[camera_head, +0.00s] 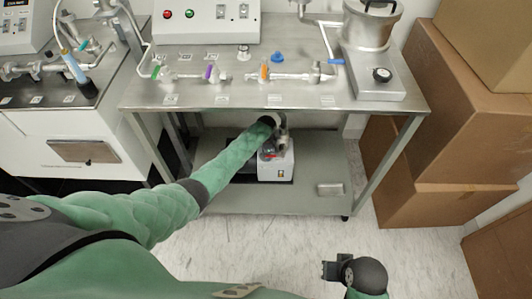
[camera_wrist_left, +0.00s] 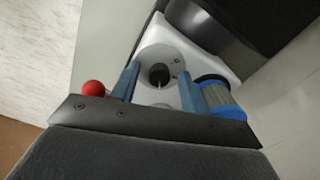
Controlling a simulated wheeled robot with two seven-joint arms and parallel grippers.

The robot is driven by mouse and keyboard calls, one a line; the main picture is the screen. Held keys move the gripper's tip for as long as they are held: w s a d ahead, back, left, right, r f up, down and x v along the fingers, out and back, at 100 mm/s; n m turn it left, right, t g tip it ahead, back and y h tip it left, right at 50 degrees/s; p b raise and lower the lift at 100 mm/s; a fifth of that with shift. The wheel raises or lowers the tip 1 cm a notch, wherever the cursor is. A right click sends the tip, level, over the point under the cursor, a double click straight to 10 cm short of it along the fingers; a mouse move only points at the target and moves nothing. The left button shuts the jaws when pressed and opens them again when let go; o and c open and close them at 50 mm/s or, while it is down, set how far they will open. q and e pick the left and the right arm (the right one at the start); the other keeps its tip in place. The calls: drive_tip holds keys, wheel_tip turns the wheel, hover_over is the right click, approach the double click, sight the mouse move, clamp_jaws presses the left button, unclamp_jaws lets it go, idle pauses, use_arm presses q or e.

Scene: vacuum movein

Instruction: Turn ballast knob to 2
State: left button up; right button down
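A white vacuum pump (camera_head: 277,166) stands on the lower shelf of the steel cart. My left arm reaches down to it, and the left gripper (camera_head: 281,128) is at its upper part, small and hard to make out in the head view. In the left wrist view, a black knob (camera_wrist_left: 159,75) sits on a round pale face of the white body (camera_wrist_left: 196,38). It shows between the fingers of my left gripper (camera_wrist_left: 159,88), which are apart, with gaps on both sides. Whether they touch it cannot be told. No ballast numbers are readable. My right gripper (camera_head: 330,270) is low over the floor, away from the pump.
A red ball (camera_wrist_left: 93,88) shows beside the left finger and a blue-capped cylinder (camera_wrist_left: 218,96) beside the right finger. The cart's upper top (camera_head: 220,98) carries valves and a metal vessel (camera_head: 368,28). Cardboard boxes (camera_head: 440,150) stand at the right. The floor in front is clear.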

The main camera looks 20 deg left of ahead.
use_arm(q)
wheel_tip(320, 180, up, 7)
drive_tip(key=shift+r, duration=0.4)
idle(0.4)
